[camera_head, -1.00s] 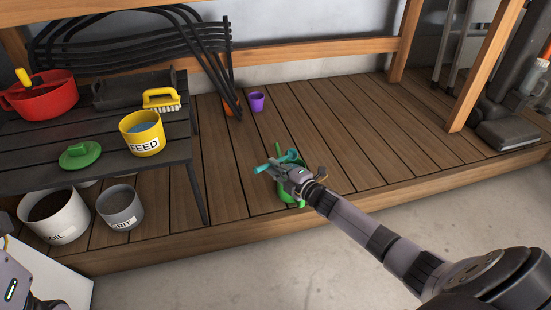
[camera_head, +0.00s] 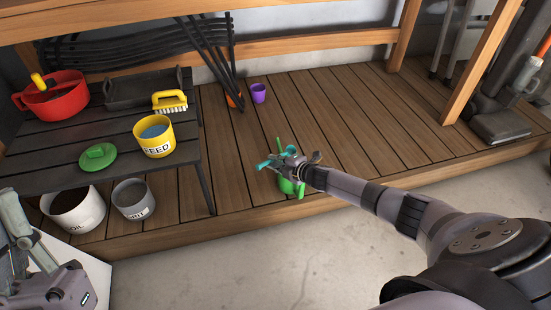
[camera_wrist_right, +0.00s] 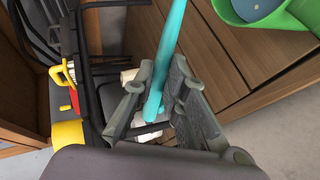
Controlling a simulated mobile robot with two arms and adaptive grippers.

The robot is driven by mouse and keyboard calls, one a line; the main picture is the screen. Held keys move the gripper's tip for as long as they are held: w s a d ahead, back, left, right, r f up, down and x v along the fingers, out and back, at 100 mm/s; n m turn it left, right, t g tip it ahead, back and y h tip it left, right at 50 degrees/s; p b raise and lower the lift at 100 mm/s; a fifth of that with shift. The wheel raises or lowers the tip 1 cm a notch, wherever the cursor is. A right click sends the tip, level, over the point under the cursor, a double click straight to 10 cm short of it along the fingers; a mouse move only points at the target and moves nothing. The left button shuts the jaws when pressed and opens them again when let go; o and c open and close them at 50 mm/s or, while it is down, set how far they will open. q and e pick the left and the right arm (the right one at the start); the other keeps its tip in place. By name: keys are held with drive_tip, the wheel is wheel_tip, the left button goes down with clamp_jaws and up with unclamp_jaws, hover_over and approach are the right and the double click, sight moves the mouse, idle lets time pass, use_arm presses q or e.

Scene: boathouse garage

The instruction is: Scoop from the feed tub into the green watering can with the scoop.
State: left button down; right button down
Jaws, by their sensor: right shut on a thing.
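The yellow feed tub (camera_head: 155,146), labelled FEED and with blue contents, stands on the dark bench. The green watering can (camera_head: 287,187) stands on the wooden deck, partly hidden by my right gripper (camera_head: 291,163). In the right wrist view, the can's green rim (camera_wrist_right: 228,14) is at the upper right, with something blue inside. My right gripper is shut on the teal scoop (camera_head: 265,165), over the can. The scoop's teal shaft (camera_wrist_right: 172,40) runs up between the fingers in the wrist view; its bowl is outside that view. My left gripper (camera_head: 14,245) is at the lower left edge, its fingertips unclear.
The bench (camera_head: 120,137) also holds a red pot (camera_head: 62,103), a black tray (camera_head: 135,92), a yellow brush (camera_head: 171,103) and a green lid (camera_head: 97,157). Soil (camera_head: 75,208) and grit (camera_head: 133,201) buckets stand below. A purple cup (camera_head: 258,93) stands farther back.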

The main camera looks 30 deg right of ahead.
use_arm(q)
drive_tip(key=w+d+f+g+y+p, duration=0.1)
drive_tip(key=w+f+g+y+p, duration=0.15)
drive_tip(key=w+f+g, duration=0.5)
wheel_tip(320, 180, down, 10)
drive_tip(key=a+g+y+p, duration=0.1)
drive_tip(key=g+y+p, duration=0.15)
drive_tip(key=g, duration=0.35)
drive_tip(key=s+a+f+n+g+y+p, duration=0.1)
drive_tip(key=s+a+f+g+y+p, duration=0.2)
drive_tip(key=s+a+f+g, duration=0.3)
drive_tip(key=s+f+g+p, duration=0.1)
drive_tip(key=s+f+g, duration=0.4)
drive_tip(key=s+f, duration=0.2)
drive_tip(key=shift+s+a+f+p, duration=0.2)
drive_tip(key=shift+s+p, duration=0.1)
drive_tip(key=shift+s, duration=0.6)
use_arm(e)
drive_tip(key=g, duration=0.2)
drive_tip(key=r+g, duration=0.1)
drive_tip(key=g, duration=0.1)
drive_tip(key=r+g, duration=0.1)
drive_tip(key=g, duration=0.1)
drive_tip(key=shift+w+d+n+h, duration=0.15)
drive_tip(key=shift+w+n+h, duration=0.15)
drive_tip(key=shift+w, duration=0.1)
use_arm(q)
drive_tip(key=shift+r, duration=0.15)
use_arm(e)
drive_tip(key=shift+r, duration=0.1)
